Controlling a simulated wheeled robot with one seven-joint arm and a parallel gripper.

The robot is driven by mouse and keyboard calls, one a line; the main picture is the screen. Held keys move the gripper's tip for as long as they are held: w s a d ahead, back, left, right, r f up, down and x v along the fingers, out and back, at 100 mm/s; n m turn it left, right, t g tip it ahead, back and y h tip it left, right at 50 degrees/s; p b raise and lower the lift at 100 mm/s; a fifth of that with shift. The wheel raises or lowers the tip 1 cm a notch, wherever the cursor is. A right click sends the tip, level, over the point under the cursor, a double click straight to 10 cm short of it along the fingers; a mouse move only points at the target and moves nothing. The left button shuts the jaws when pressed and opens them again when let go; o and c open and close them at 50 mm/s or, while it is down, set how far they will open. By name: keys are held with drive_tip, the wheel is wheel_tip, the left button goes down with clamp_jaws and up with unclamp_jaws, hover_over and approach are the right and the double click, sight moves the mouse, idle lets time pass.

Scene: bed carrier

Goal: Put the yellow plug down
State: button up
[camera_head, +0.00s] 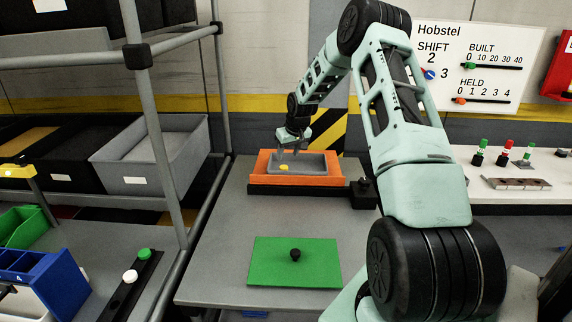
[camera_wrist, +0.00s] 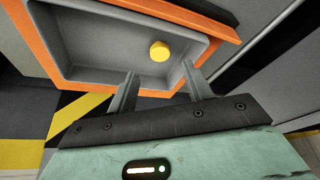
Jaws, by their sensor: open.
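The yellow plug (camera_head: 284,167) lies in the grey tray (camera_head: 315,165), which is set in an orange frame (camera_head: 258,174). In the wrist view the yellow plug (camera_wrist: 159,51) shows as a short yellow round piece on the floor of the grey tray (camera_wrist: 95,52), apart from the fingers. My gripper (camera_head: 291,152) is above the tray. In the wrist view my gripper (camera_wrist: 160,84) has its two fingers spread, with nothing between them.
A green plate (camera_head: 270,270) with a black knob (camera_head: 295,255) lies on the grey table (camera_head: 215,255) nearer me. A metal rack (camera_head: 165,150) stands at left with a grey bin (camera_head: 150,165). A white sign board (camera_head: 470,65) and a bench with coloured pegs are at right.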

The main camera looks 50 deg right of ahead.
drive_tip(key=shift+v, duration=2.4)
drive_tip(key=s+a+r+n+g+y, duration=0.1)
drive_tip(key=s+a+r+n, duration=0.1)
drive_tip(key=a, duration=1)
drive_tip(key=s+a+r+n+y, duration=0.1)
drive_tip(key=a, duration=1)
drive_tip(key=s+a+r+n+g, duration=0.1)
drive_tip(key=s+a+r+n, duration=0.1)
drive_tip(key=a, duration=1)
drive_tip(key=s+a+n+g, duration=0.1)
drive_tip(key=s+a+n, duration=0.3)
drive_tip(key=s+a, duration=1.15)
drive_tip(key=s+a+n+g, duration=0.1)
drive_tip(key=s+n, duration=0.1)
drive_tip(key=s, duration=1.2)
drive_tip(key=shift+s+a+f, duration=0.15)
drive_tip(key=shift+s+a, duration=0.15)
drive_tip(key=shift+s, duration=0.1)
